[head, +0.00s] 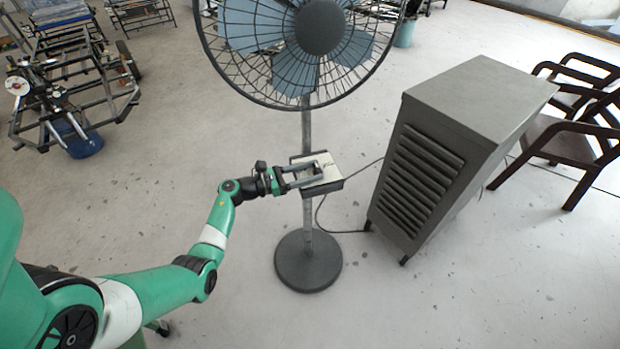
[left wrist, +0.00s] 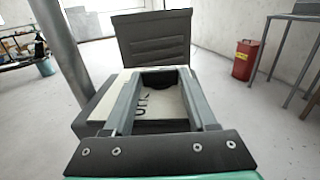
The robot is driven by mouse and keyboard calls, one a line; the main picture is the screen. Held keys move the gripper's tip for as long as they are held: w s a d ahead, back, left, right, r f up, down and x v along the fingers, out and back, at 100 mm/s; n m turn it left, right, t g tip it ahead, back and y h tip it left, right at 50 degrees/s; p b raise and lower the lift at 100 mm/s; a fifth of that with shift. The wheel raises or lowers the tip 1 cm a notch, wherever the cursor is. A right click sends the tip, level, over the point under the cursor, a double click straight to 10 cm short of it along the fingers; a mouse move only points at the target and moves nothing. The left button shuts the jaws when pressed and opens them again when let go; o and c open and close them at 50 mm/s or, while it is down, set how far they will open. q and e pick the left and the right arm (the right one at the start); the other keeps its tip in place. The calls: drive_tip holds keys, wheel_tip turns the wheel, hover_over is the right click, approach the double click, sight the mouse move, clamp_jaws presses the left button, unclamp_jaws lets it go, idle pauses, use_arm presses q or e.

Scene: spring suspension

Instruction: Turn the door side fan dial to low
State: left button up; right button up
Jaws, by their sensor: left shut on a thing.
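The pedestal fan (head: 308,120) stands upright, with a control box (head: 332,185) on its pole. The box has a pale top panel, which fills the middle of the left wrist view (left wrist: 160,108) and carries dark curved marks. My left gripper (head: 318,168) reaches over this panel from the left. In the left wrist view its two fingers (left wrist: 162,74) stand apart, with the dark fan dial (left wrist: 157,84) between them near the tips. The gripper is shut on the dial. The dial's pointer and setting cannot be read. My right gripper is not in view.
A grey louvred cabinet (head: 450,140) stands right of the fan. Cables (head: 350,178) run between them. Dark chairs (head: 570,130) are at the far right, and a metal frame (head: 75,90) is at the left. A red bin (left wrist: 246,60) shows in the left wrist view. Floor in front is clear.

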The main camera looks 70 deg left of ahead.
use_arm(q)
drive_tip(key=shift+m+h+b, duration=0.3)
drive_tip(key=shift+h, duration=0.1)
drive_tip(key=o, duration=1.4)
drive_tip(key=shift+c, duration=0.2)
drive_tip(key=s+a+p, duration=0.1)
drive_tip(key=s, duration=1)
drive_tip(key=shift+s+a+p, duration=0.15)
drive_tip(key=shift+s+p, duration=0.1)
drive_tip(key=shift+p, duration=0.05)
